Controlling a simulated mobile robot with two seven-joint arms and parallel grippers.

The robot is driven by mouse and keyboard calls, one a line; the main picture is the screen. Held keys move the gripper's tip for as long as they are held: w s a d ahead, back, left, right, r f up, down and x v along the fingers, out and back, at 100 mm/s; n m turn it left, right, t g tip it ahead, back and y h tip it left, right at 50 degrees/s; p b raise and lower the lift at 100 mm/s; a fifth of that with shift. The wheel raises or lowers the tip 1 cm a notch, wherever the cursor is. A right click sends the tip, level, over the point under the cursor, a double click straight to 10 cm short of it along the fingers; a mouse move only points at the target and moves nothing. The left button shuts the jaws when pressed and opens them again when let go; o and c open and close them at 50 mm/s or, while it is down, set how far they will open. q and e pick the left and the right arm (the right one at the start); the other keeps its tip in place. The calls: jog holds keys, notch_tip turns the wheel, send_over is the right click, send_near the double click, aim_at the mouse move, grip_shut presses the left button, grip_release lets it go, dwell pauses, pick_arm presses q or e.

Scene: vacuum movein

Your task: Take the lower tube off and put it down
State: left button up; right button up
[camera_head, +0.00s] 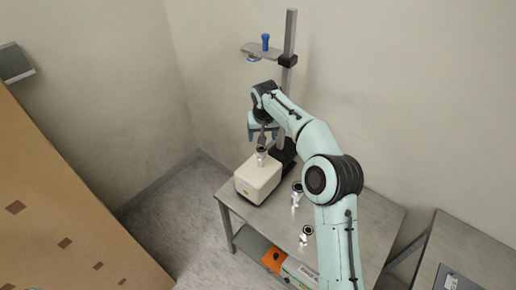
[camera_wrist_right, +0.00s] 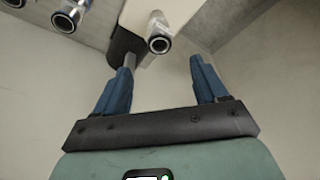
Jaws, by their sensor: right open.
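A short metal tube with a dark rim (camera_head: 261,155) stands upright on the white box-shaped unit (camera_head: 258,180) at the foot of the stand. My right gripper (camera_head: 263,134) is just above this tube, open, with its blue fingers apart. In the right wrist view the tube's open end (camera_wrist_right: 158,42) shows beyond the gap between the open fingers (camera_wrist_right: 161,66), and nothing is held. I cannot tell whether a finger touches it. My left gripper is not in view.
A stand's pole (camera_head: 290,45) rises behind, with a bracket bearing a blue-topped part (camera_head: 265,42) above my gripper. Two more metal fittings, a nearer one (camera_head: 306,234) and a farther one (camera_head: 297,191), stand on the grey table (camera_head: 352,212). Bare tabletop lies right of my arm.

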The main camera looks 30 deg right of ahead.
jog(key=x, duration=0.6)
jog(key=shift+s, duration=0.2)
jog(key=x, duration=0.6)
jog(key=shift+w, duration=0.1)
jog(key=shift+r, duration=0.1)
jog(key=c, duration=1)
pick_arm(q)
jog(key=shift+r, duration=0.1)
pick_arm(e)
jog(key=shift+r, duration=0.1)
notch_tip(320, 180, up, 13)
jog(key=p, duration=0.3)
notch_tip(320, 180, up, 7)
send_over(261, 148)
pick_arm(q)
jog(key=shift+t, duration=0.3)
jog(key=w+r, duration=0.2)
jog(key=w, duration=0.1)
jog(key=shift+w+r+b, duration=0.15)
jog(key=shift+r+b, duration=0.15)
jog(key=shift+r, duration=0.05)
pick_arm(e)
jog(key=shift+w+d, duration=0.15)
jog(key=shift+w, duration=0.1)
